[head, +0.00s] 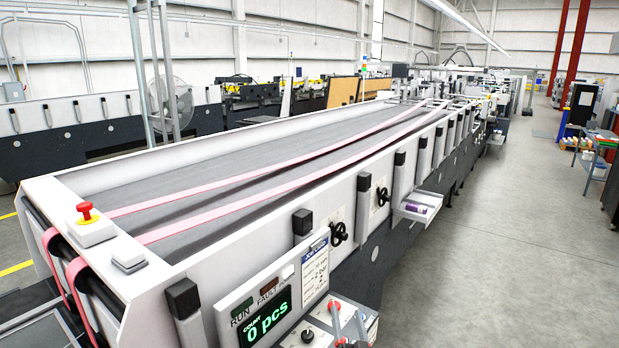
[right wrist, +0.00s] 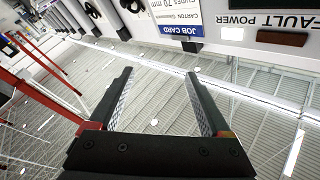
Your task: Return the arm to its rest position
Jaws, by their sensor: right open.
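My right gripper (right wrist: 160,75) shows clearly in the right wrist view. Its two dark fingers stand wide apart with nothing between them. Beyond the fingertips, upside down in that view, are the job card (right wrist: 180,22) and the panel lettering of the machine; the gripper does not visibly touch them. In the head view I cannot clearly make out the right gripper near the bottom edge. My left gripper is in neither view.
The long folder gluer (head: 200,225) with pink belts fills the left and middle. Its control panel (head: 265,315) reads 0 pcs, near the bottom. A red emergency button (head: 86,211) sits on its near left corner. A small tray (head: 415,208) juts from its side. The grey floor (head: 500,260) at right is clear.

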